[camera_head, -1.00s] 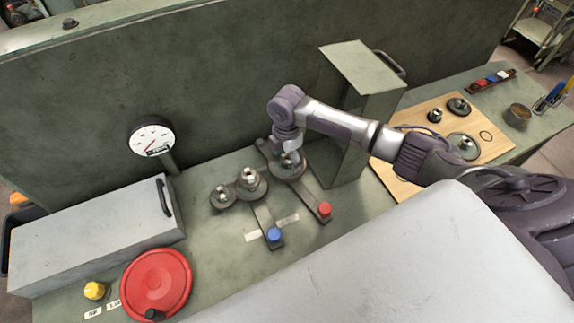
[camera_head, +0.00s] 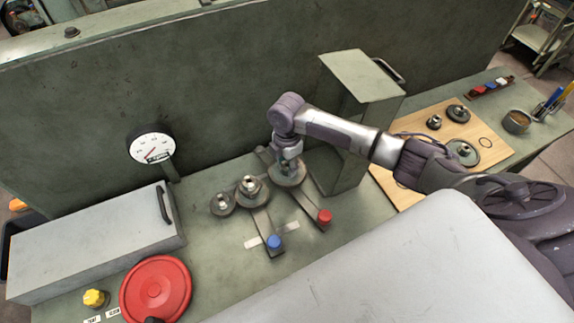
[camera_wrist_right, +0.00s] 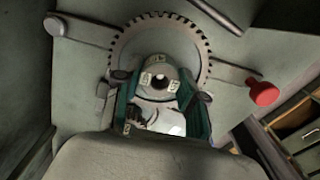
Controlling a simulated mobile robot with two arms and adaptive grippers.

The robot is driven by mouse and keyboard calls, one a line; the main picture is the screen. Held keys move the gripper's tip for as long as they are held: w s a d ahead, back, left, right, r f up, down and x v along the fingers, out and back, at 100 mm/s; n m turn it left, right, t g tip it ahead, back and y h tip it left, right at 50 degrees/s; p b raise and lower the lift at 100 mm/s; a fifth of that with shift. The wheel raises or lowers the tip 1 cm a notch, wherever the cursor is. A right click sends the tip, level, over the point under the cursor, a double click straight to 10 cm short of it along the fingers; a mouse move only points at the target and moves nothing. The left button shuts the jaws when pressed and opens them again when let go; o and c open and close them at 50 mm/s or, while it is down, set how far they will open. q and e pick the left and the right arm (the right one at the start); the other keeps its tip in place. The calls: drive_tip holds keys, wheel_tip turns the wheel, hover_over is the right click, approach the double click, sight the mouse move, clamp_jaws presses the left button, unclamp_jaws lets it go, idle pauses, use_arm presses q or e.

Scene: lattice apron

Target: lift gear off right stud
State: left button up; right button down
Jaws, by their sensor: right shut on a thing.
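The gear (camera_head: 287,175) is a dark toothed disc with a pale metal hub, at the right end of the gear row in the head view. Its toothed rim (camera_wrist_right: 160,25) shows large in the wrist view. My right gripper (camera_head: 290,164) comes down onto the gear from above. In the wrist view the right gripper's two green-edged fingers (camera_wrist_right: 162,98) are shut on the hub, one on each side. The stud under the gear is hidden, and I cannot tell whether the gear sits fully down. My left gripper is not in view.
Two meshed gears (camera_head: 250,188) stand just left. Arms with a blue knob (camera_head: 274,242) and a red knob (camera_head: 324,216) reach forward. A green upright guard (camera_head: 355,120) stands close on the right. A wooden board (camera_head: 410,140) holds spare gears. A gauge (camera_head: 152,145) stands behind.

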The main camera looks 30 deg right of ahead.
sight(286, 167)
wheel_tip(286, 167, up, 8)
drive_tip(key=p, duration=0.8)
drive_tip(key=shift+r, duration=1.05)
drive_tip(key=shift+w+a+b, duration=0.1)
drive_tip(key=shift+b, duration=0.2)
